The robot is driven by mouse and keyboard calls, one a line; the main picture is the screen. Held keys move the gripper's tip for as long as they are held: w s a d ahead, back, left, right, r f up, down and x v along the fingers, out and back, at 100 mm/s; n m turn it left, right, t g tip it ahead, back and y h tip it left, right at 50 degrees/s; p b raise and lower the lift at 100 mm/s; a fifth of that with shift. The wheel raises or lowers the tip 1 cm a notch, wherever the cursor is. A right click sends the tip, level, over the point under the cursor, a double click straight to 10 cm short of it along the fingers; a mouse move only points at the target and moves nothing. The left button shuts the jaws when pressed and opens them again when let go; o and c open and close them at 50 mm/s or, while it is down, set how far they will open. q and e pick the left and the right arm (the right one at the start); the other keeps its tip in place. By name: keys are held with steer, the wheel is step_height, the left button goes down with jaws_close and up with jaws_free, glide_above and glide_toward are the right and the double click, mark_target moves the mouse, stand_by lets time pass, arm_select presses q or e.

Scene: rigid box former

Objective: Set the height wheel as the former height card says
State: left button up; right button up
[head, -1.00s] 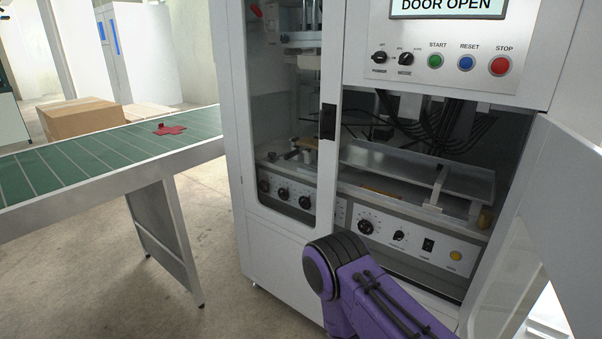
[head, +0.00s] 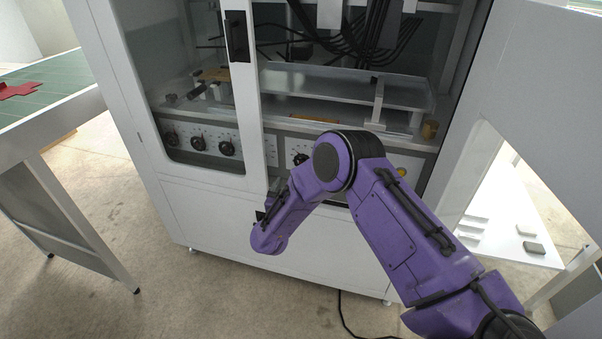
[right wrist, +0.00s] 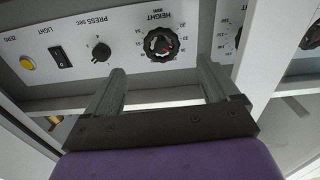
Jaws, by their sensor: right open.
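The height wheel (right wrist: 161,44) is a black knurled knob with a reddish mark near its middle. It sits under the word HEIGHT on a white panel, upside down in the right wrist view. Numbers ring it, too small to read surely. In the head view the wheel (head: 300,159) shows just left of my purple elbow. My right gripper (right wrist: 163,70) is open and empty, its two fingers pointing at the panel with the wheel between and beyond the tips, apparently apart from it. In the head view the fingers are mostly hidden. I see no height card. My left gripper is out of view.
Beside the wheel are a PRESS knob (right wrist: 102,52), a LIGHT switch (right wrist: 60,58) and a yellow ZERO button (right wrist: 27,62). More dials (head: 199,143) sit behind the door pane. The open door (head: 530,90) stands right. A green conveyor (head: 50,95) is at left.

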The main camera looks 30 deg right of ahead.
mark_target(304, 160)
steer(key=x, duration=1)
steer(key=shift+r, duration=0.1)
steer(key=shift+a, duration=0.1)
steer(key=c, duration=1.1)
